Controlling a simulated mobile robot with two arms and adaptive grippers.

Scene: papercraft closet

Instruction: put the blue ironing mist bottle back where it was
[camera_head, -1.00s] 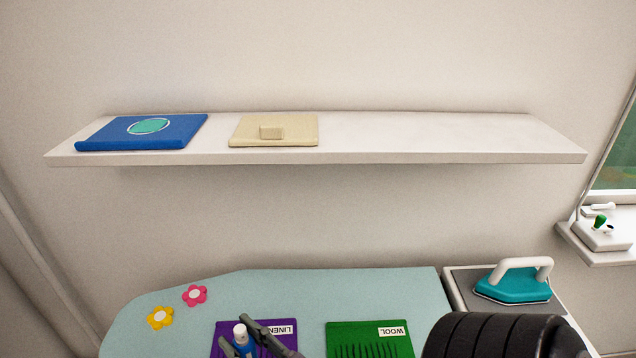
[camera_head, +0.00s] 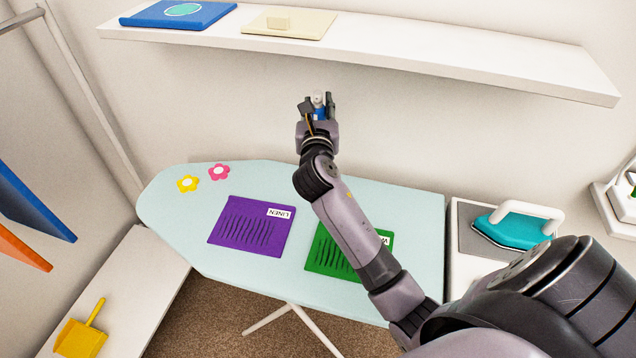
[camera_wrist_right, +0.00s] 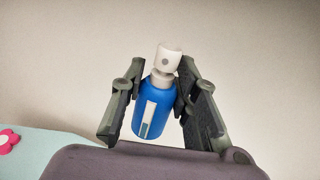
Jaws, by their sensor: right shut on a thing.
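The blue ironing mist bottle (camera_wrist_right: 154,106) has a white spray top and a pale label. My right gripper (camera_head: 319,104) is shut on it, with one finger on each side, as the right wrist view shows (camera_wrist_right: 165,100). The bottle (camera_head: 319,113) looks small and partly hidden by the gripper in the head view. It is held up in front of the wall, above the far side of the ironing board (camera_head: 400,205) and below the wall shelf (camera_head: 480,65). It leans slightly in the wrist view. My left gripper is not in view.
A blue mat (camera_head: 150,16) and a cream mat (camera_head: 312,25) lie on the shelf; its right half is bare. Purple (camera_head: 270,243) and green (camera_head: 322,250) mats lie on the board. A teal iron (camera_head: 520,232) stands at the right. A yellow dustpan (camera_head: 80,338) lies lower left.

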